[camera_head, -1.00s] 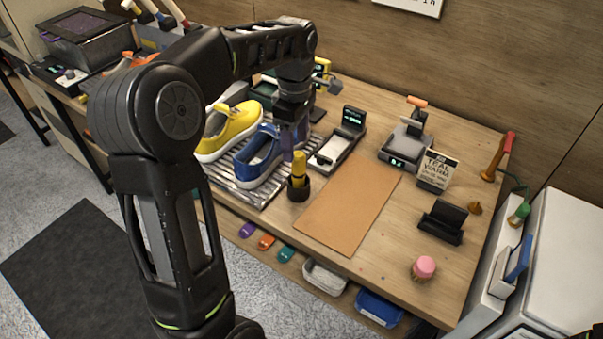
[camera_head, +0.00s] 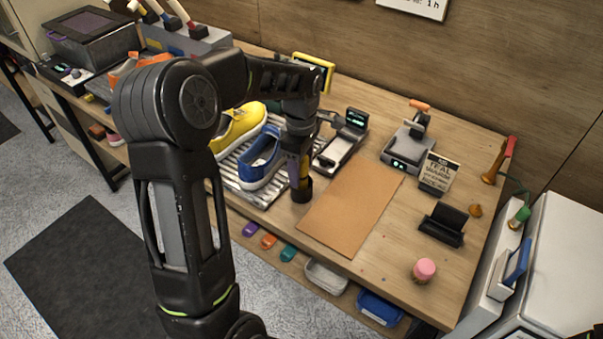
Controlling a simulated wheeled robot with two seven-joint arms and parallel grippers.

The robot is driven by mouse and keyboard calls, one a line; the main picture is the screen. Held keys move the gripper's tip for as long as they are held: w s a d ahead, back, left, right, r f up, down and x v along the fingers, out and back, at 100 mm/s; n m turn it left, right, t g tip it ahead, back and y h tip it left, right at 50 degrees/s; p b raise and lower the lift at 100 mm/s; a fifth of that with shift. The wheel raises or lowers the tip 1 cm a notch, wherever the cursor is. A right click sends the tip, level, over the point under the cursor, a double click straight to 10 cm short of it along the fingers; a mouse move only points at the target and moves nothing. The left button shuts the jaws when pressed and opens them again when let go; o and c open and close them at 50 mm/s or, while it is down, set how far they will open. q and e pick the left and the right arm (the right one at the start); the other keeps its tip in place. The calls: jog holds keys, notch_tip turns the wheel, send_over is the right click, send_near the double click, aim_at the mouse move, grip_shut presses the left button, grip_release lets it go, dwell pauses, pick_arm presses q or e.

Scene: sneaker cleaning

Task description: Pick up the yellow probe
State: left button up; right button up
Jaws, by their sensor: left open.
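The yellow probe (camera_head: 303,173) stands upright in a small round black holder (camera_head: 302,190) at the left edge of the brown mat. My left gripper (camera_head: 299,172) reaches down from above and is right at the probe, with its open fingers around or in front of the upper part. Only slivers of yellow show beside the fingers. I cannot tell whether the fingers touch it. My right gripper is not in view.
A blue shoe (camera_head: 260,158) and a yellow shoe (camera_head: 238,124) sit on a metal rack (camera_head: 226,180) just left of the gripper. A black-and-white device (camera_head: 340,149) stands behind right. The brown mat (camera_head: 350,210) is bare.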

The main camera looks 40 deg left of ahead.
pick_arm(q)
jog(key=shift+c, duration=0.6)
grip_shut()
dwell(0.4)
